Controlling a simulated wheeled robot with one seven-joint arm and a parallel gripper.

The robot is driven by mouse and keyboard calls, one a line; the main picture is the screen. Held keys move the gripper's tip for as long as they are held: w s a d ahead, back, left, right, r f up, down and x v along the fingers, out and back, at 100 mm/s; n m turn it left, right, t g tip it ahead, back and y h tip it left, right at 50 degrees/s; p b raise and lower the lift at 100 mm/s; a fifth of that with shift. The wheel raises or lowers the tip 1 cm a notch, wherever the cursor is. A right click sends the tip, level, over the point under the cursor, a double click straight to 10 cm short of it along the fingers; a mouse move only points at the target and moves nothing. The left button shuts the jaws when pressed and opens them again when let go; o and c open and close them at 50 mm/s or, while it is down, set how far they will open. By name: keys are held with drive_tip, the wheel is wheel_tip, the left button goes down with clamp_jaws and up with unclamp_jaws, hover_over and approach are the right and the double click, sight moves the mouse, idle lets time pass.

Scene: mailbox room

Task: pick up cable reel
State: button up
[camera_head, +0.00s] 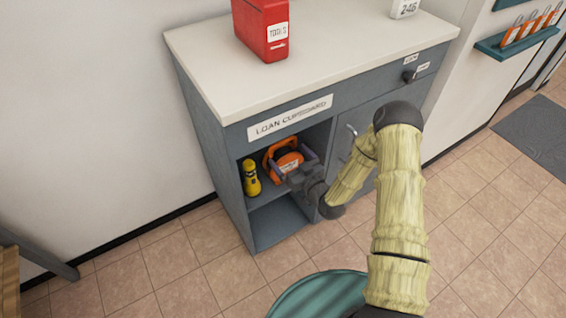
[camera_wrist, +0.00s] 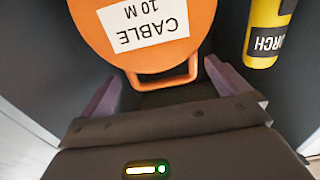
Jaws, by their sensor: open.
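The cable reel (camera_head: 284,160) is orange and round with a handle, and stands on the upper shelf inside the loan cupboard (camera_head: 236,190). In the wrist view the reel (camera_wrist: 150,50) fills the upper middle, upside down, with a white label reading "CABLE 10 M" and an orange handle loop. My gripper (camera_head: 297,168) reaches into the cupboard opening at the reel. In the wrist view my open gripper (camera_wrist: 168,88) has one purple finger on each side of the reel's lower part. Contact between the fingers and the reel cannot be told.
A yellow torch (camera_head: 250,177) stands on the same shelf, left of the reel; it also shows in the wrist view (camera_wrist: 266,30). The cupboard's closed door (camera_head: 350,135) is to the right. A red tools box (camera_head: 262,28) sits on the white countertop (camera_head: 330,50).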

sight(283, 152)
drive_tip(key=x, duration=0.2)
drive_tip(key=b+x, duration=0.1)
drive_tip(key=x, duration=0.2)
drive_tip(key=shift+f, duration=0.2)
drive_tip(key=c, duration=1.7)
drive_tip(key=shift+r, duration=0.2)
